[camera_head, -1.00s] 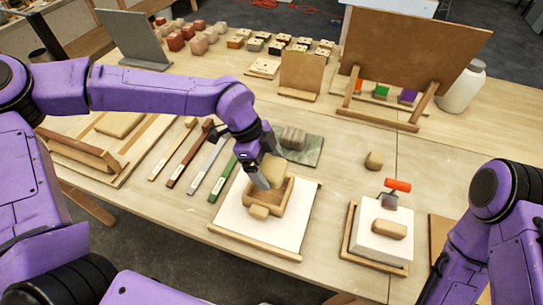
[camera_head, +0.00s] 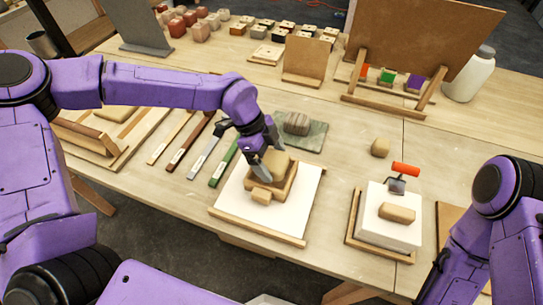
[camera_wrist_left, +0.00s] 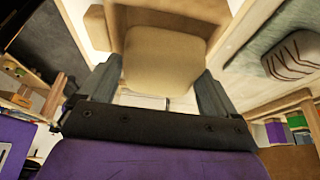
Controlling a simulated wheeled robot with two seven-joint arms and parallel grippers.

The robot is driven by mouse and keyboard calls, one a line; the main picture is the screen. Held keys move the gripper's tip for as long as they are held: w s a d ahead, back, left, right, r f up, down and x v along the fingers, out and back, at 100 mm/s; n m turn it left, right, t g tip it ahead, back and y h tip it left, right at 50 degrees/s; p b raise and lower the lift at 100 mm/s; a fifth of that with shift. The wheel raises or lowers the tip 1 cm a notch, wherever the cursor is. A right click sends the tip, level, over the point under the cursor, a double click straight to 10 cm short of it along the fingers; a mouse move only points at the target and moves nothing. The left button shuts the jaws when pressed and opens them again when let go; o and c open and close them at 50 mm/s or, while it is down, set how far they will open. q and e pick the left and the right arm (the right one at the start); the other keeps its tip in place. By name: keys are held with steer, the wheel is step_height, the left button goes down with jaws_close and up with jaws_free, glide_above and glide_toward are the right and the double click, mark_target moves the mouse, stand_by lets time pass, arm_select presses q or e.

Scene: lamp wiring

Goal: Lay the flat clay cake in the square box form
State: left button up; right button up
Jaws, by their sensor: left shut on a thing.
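The tan clay cake (camera_head: 277,162) is held between the two fingers of my left gripper (camera_head: 267,167). The wooden square box form (camera_head: 284,188) stands on a white board, directly under the cake. The cake covers most of the box opening; I cannot tell whether it touches the bottom or is still above it. In the left wrist view the cake (camera_wrist_left: 165,62) sits between both fingers, and a wall of the box (camera_wrist_left: 112,25) shows beyond it. My right arm is at the lower right; its gripper is out of view.
The white board (camera_head: 240,205) has a wooden front strip. Several long tools lie to its left and a green slab (camera_head: 313,138) with a striped lump lies behind.

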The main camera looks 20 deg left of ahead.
arm_select(q)
steer(key=shift+s+r, duration=0.15)
steer(key=shift+f, duration=0.35)
steer(key=shift+f+b, duration=0.35)
steer(key=shift+b, duration=0.15)
steer(key=o, duration=1.1)
steer(key=shift+r, duration=0.1)
steer(key=b+v, duration=0.2)
steer(key=v, duration=0.8)
steer(key=shift+r, duration=0.25)
steer(key=shift+a, duration=0.1)
